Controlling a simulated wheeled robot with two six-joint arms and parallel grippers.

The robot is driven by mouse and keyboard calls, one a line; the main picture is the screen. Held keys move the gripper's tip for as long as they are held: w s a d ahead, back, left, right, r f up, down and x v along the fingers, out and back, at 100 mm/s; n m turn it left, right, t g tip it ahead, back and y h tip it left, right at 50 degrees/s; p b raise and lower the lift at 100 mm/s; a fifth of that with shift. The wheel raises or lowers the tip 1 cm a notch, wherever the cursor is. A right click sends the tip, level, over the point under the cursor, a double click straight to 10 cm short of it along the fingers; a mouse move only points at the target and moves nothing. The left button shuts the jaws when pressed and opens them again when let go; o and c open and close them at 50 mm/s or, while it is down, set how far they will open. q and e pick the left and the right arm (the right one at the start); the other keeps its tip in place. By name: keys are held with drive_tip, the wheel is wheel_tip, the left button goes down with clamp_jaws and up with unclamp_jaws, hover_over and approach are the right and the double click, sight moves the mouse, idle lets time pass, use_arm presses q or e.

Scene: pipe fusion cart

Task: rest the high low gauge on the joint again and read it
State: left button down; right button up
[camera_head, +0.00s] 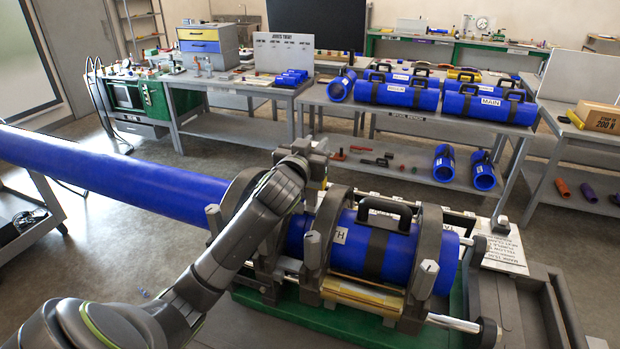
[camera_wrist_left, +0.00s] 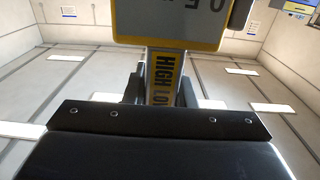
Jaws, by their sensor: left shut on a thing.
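My left gripper (camera_head: 312,152) is above the clamped pipes in the head view, its arm reaching over from the lower left. In the left wrist view it is shut on the high low gauge (camera_wrist_left: 163,75), a grey stem with a yellow "HIGH LO" label. The gauge's grey, yellow-edged head (camera_wrist_left: 168,22) shows dark characters, cut off at the top, so I cannot read a full value. The long blue pipe (camera_head: 120,165) and the short blue pipe (camera_head: 398,255) sit in the clamps. My arm and the clamps mostly hide the joint; I cannot tell whether the gauge touches it.
Grey clamp rings (camera_head: 428,265) surround the pipes on the green-based cart (camera_head: 270,308). A black handle (camera_head: 385,210) stands up from the short pipe. Behind, a grey table (camera_head: 400,113) holds several blue pipe pieces. Open floor (camera_head: 170,255) lies left of the cart.

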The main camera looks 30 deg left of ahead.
wheel_tip(320, 180, up, 6)
drive_tip(key=p, duration=0.5)
drive_tip(key=shift+a+f+p, duration=0.1)
drive_tip(key=shift+f+p, duration=0.1)
drive_tip(key=shift+p, duration=0.1)
idle(1.2)
